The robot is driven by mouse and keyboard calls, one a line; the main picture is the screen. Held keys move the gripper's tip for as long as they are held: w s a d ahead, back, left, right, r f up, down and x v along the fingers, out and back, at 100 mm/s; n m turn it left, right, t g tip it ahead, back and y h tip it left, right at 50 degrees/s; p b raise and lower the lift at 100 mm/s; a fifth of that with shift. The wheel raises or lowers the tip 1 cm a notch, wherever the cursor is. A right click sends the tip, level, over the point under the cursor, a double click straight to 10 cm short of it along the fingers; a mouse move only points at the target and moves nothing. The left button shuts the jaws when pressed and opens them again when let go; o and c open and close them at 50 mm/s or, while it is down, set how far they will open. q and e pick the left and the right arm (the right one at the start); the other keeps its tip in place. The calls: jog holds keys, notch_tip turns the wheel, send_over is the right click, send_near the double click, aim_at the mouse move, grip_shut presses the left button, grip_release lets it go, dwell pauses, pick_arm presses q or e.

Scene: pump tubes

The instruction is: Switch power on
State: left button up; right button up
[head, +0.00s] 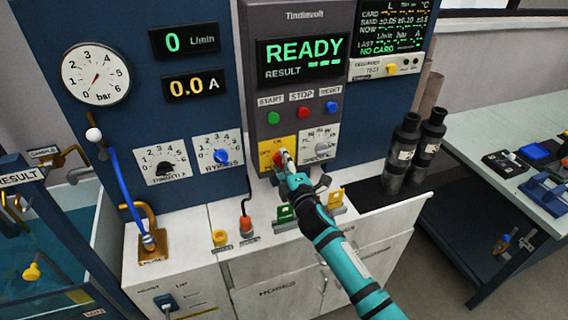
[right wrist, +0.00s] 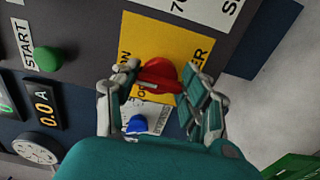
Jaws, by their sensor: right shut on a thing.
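The red power switch knob (right wrist: 158,74) sits on a yellow plate (right wrist: 168,30) on the grey control panel. The plate also shows in the head view (head: 268,147), where the knob is mostly covered by my gripper. My right gripper (right wrist: 161,68) has one finger on each side of the knob and is shut on it; in the head view this gripper (head: 284,163) reaches up to the panel from below. The display (head: 303,52) above reads READY. My left gripper is not in view.
Green START (head: 273,118), red STOP (head: 303,112) and blue RESET (head: 331,107) buttons sit just above. A selector dial (head: 321,146) is right beside the plate. Dark cylinders (head: 404,150) stand to the right. A blue hose (head: 122,185) hangs at the left.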

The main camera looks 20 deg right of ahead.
jog(key=o, duration=1.2)
jog(key=shift+c, duration=0.2)
jog(key=s, duration=1.2)
jog(key=shift+d, duration=0.25)
jog(key=s+f+m+g, duration=0.1)
jog(key=f, duration=0.5)
jog(key=s+f+m+g, duration=0.1)
jog(key=f+g, duration=0.1)
jog(key=f, duration=0.5)
jog(key=s+d+f+m+g, duration=0.1)
jog(key=f, duration=0.6)
jog(key=shift+s+m, duration=0.15)
jog(key=shift+m, duration=0.25)
jog(key=s+d+f+m+g+b, duration=0.1)
jog(key=s+f+m+g, duration=0.3)
jog(key=s+f, duration=0.9)
jog(key=s+f+m+g, duration=0.35)
jog(key=s+f, duration=0.65)
jog(key=f, duration=0.6)
jog(key=s+f+m+g, duration=0.2)
jog(key=s+f, duration=0.2)
jog(key=s, duration=0.6)
jog(key=s+f+m+g, duration=0.2)
jog(key=s+f+g, duration=0.1)
jog(key=s, duration=0.8)
jog(key=shift+s+d+f+h, duration=0.3)
jog(key=shift+d+f, duration=0.05)
jog(key=shift+f, duration=0.05)
